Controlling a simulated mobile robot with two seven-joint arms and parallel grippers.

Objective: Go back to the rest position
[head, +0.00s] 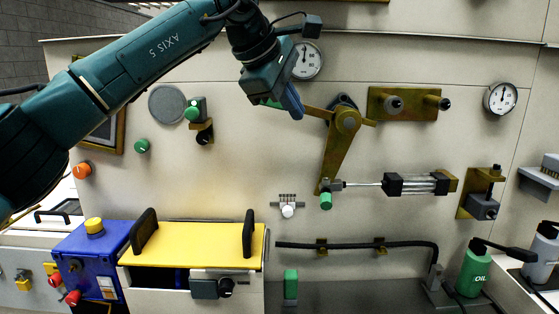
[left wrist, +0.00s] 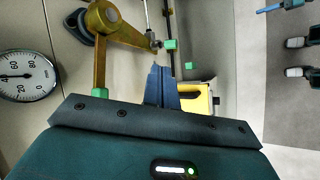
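My left gripper (head: 292,101) is in front of the panel, just left of the upper part of a brass lever (head: 343,140). Its blue fingers also show in the left wrist view (left wrist: 162,87), side by side with no clear gap, and nothing shows between them. One lever arm runs left to a green end, partly hidden by the gripper in the head view; this green end (left wrist: 98,95) shows beside the fingers in the left wrist view. The other arm slopes down to a green knob (head: 326,201). I cannot tell if the gripper touches the lever. My right gripper is not in view.
A pressure gauge (head: 307,61) is close to the left wrist. A rod and cylinder (head: 416,184) join the lever's lower end. Below are a yellow lid (head: 198,243) with black handles, a blue box (head: 88,262) and a green oil bottle (head: 474,272).

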